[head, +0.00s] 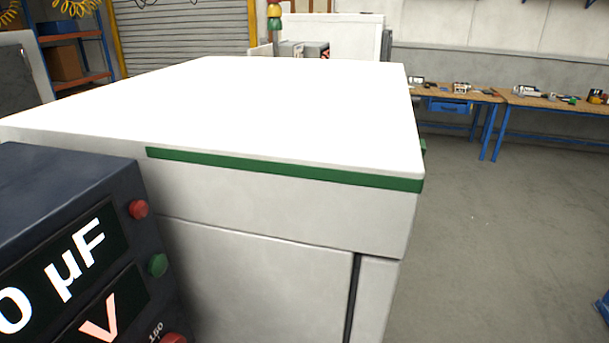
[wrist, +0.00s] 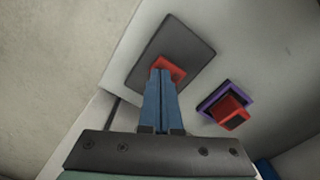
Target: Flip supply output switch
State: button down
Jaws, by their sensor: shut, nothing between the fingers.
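In the wrist view, my gripper (wrist: 160,74) has its two blue fingers together with nothing between them. The fingertips are right in front of a small red piece (wrist: 170,66) on a dark grey square plate (wrist: 182,41), and partly cover it. I cannot tell whether they touch it. To the right, a red block-shaped piece (wrist: 232,111) sits on a purple base (wrist: 213,95), apart from the fingers. No label shows which of these is the supply output switch. My gripper is not seen in the head view.
In the head view, a large white cabinet (head: 300,225) with a green stripe fills the middle. A dark unit (head: 75,180) with "µF" and "V" displays and red and green buttons stands at the left.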

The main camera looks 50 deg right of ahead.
jog(key=shift+f+b, duration=0.7)
jog(key=shift+f, duration=0.25)
dwell(0.7)
notch_tip(320, 180, up, 7)
jog(key=p, duration=0.7)
jog(key=shift+r+p, duration=0.1)
jog(key=shift+p, duration=0.25)
dwell(0.4)
